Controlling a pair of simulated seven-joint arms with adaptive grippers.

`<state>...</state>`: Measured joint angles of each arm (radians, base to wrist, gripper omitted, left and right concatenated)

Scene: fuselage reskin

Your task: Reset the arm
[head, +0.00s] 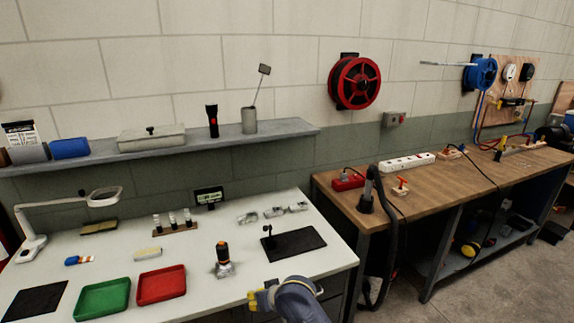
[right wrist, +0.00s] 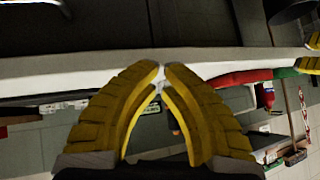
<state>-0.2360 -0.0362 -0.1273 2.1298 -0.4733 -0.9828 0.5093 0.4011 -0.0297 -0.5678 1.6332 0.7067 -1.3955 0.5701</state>
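My right gripper (head: 262,298) is at the front edge of the white bench in the head view, its arm coming in from the bottom. In the right wrist view its yellow fingers (right wrist: 161,70) meet at the tips, with nothing seen between them, so it looks shut and empty. My left gripper does not show in the head view. Yellow pieces at the right edge of the right wrist view may be part of it, but they are cut off and I cannot tell their state.
The white bench (head: 210,299) holds a green tray (head: 103,298), a red tray (head: 161,285), an orange-topped tool (head: 222,260) and a black mat (head: 294,244). A lamp (head: 103,196) stands at the left. A wooden bench (head: 450,186) with a black hose (head: 391,235) is at right.

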